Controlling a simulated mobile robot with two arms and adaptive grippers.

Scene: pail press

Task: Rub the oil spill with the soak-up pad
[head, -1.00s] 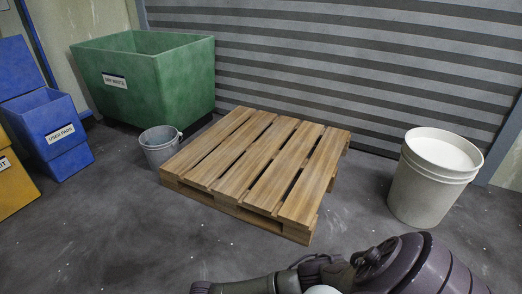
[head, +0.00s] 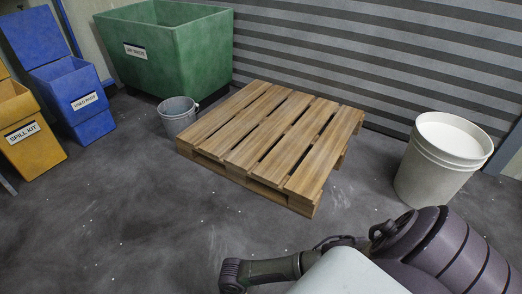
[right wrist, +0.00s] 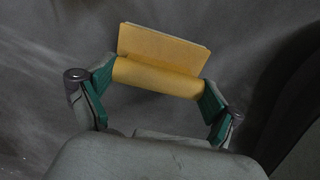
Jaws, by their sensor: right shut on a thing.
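The yellow soak-up pad (right wrist: 160,70) shows in the right wrist view, folded, with a flat flap standing up behind its rounded front. My right gripper (right wrist: 158,86) is shut on it, with a green-padded finger at each end. The pad is not visible in the head view, where my right arm covers the bottom right. The oil spill cannot be told for sure; the dark floor (head: 110,220) has smudged darker and lighter patches. My left gripper is not in view.
A wooden pallet (head: 262,137) lies mid-floor, with a small grey bucket (head: 178,118) at its left and a white pail (head: 430,165) at its right. A green waste bin (head: 180,50), blue used-pads bin (head: 75,105) and yellow spill-kit bin (head: 32,145) stand left. The front-left floor is open.

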